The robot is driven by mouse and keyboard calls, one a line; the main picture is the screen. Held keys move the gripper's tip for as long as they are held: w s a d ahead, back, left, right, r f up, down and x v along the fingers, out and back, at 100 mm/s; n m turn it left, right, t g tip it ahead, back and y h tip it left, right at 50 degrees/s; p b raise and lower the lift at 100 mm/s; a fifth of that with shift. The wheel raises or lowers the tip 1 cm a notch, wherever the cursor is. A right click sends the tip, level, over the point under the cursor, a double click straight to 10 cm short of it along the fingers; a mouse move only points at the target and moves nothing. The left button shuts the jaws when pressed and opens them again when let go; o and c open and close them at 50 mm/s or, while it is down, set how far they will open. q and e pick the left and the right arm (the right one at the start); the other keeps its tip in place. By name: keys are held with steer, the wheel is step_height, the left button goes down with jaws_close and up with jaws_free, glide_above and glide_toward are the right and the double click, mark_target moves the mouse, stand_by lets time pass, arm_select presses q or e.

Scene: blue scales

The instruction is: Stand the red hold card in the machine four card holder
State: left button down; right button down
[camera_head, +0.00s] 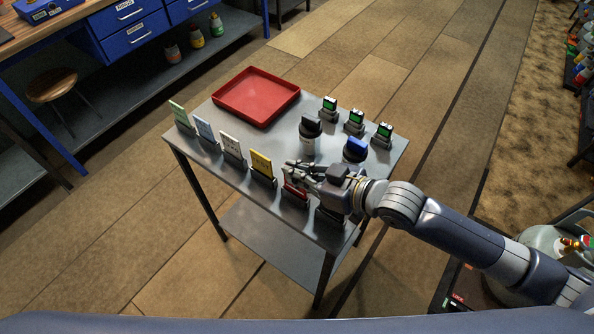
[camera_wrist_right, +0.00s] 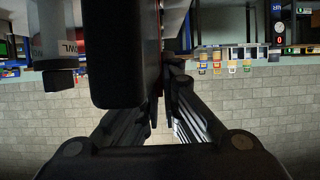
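The red hold card (camera_head: 293,190) is low at the front edge of the steel table, in line with the other cards. My right gripper (camera_head: 297,172) is over it and hides its upper part. In the right wrist view a thin red edge (camera_wrist_right: 162,38) shows between my nearly joined fingertips (camera_wrist_right: 161,90), which look closed on the card. I cannot tell whether the card's foot sits in a holder. A dark holder (camera_head: 329,215) is partly hidden under my right wrist. No number is readable on the holders. My left gripper is not in view.
Green (camera_head: 180,114), blue (camera_head: 204,131), white (camera_head: 232,147) and yellow (camera_head: 262,165) cards stand in the row to the left. A red tray (camera_head: 284,108) lies behind. A black-topped bottle (camera_head: 309,131) and a blue-topped one (camera_head: 355,149) stand beyond my gripper, near several green-screened devices (camera_head: 356,118).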

steer(key=shift+f+b, duration=0.45)
steer(key=shift+f, duration=0.45)
steer(key=c, duration=1.7)
jaws_free()
steer(key=v, duration=1)
steer(key=shift+d, duration=0.15)
steer(key=shift+v, duration=0.85)
